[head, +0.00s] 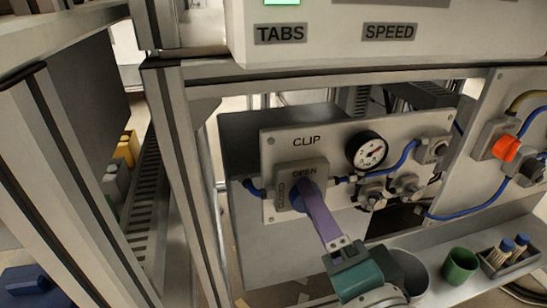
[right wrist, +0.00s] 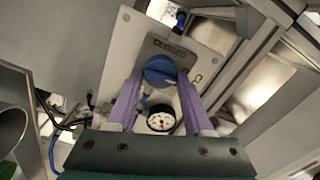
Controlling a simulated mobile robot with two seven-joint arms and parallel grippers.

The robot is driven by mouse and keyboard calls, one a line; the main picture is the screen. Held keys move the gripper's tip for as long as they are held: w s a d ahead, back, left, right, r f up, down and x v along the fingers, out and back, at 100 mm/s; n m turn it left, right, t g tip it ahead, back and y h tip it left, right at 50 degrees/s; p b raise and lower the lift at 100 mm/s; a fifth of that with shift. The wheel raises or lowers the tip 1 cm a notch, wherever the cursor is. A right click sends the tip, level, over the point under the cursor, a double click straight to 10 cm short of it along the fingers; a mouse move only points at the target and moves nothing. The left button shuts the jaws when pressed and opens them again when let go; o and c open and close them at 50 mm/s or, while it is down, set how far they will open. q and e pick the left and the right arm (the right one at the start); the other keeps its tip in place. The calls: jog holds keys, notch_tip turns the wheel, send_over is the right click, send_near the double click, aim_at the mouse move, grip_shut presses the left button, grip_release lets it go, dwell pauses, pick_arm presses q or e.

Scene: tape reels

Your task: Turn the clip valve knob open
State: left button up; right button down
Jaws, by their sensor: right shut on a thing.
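The clip valve knob (head: 296,199) is blue and sits on a grey square plate on the white CLIP panel (head: 288,143). The plate is marked OPEN at the top and CLOSED along its left side. My right gripper (head: 307,189) reaches up to the knob from the lower right with its purple fingers and hides much of it in the head view. In the right wrist view the blue knob (right wrist: 160,68) lies between the two fingertips, and the gripper is shut on it. I cannot tell which mark the knob points to. My left gripper is not in view.
A pressure gauge (head: 366,151), metal fittings and blue hoses are right of the knob. An orange knob (head: 506,148) is on the panel further right. A green cup (head: 460,266) and a brush tray (head: 510,256) stand on the shelf below. A metal frame post (head: 186,190) rises at left.

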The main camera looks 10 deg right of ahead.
jog(key=shift+m, duration=0.9)
jog(key=shift+c, duration=1.5)
grip_release()
jog(key=shift+s, duration=0.1)
jog(key=s+p, duration=0.1)
jog(key=s, duration=0.8)
jog(key=shift+s+d, duration=0.2)
jog(key=shift+s, duration=0.2)
